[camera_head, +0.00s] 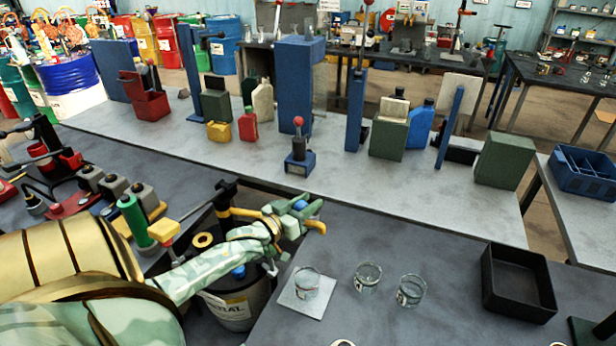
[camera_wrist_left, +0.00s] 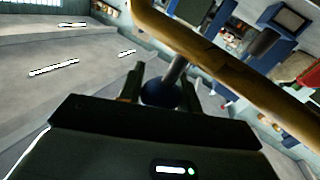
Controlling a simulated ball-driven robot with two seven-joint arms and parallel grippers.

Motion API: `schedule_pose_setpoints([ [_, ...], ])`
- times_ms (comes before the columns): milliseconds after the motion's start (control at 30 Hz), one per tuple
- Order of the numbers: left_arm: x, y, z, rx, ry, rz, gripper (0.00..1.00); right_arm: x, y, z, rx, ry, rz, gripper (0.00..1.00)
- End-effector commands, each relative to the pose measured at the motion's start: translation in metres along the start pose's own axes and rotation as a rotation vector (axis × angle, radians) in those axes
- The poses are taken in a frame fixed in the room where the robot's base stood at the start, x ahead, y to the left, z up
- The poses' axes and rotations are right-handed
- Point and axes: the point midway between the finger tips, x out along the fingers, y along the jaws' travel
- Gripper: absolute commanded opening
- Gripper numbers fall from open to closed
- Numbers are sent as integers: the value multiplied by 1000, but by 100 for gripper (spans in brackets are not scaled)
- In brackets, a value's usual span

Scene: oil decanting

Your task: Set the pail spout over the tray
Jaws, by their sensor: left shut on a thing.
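The pail (camera_head: 232,305) is a grey drum with a white label, standing at the lower middle of the head view, partly hidden behind my left arm. A tan-yellow spout (camera_head: 240,212) rises over it and runs behind my left gripper, its far end (camera_head: 316,227) showing just past the fingers. It also crosses the left wrist view as a thick tan tube (camera_wrist_left: 225,75). My left gripper (camera_head: 301,206) is shut on a blue ball knob (camera_wrist_left: 163,93) on a rod beside the spout. The black empty tray (camera_head: 486,275) lies at right, apart from the spout. My right gripper is out of view.
Three glass beakers (camera_head: 368,278) stand between pail and tray, one on a pale square plate (camera_head: 293,304). A red-knobbed blue device (camera_head: 299,163) stands on the bench behind. Pumps and bottles crowd the left. The front bench around the beakers is mostly clear.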

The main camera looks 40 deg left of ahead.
Motion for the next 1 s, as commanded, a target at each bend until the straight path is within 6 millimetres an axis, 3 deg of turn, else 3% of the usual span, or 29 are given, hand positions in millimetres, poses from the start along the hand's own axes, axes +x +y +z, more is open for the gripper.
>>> schedule_pose_setpoints([
  [200,-34,21,2,4,-36,172,0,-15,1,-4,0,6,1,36],
  [500,-68,35,7,2,-65,327,0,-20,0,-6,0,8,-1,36],
  [1000,-81,39,9,2,-75,386,0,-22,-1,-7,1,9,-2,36],
])
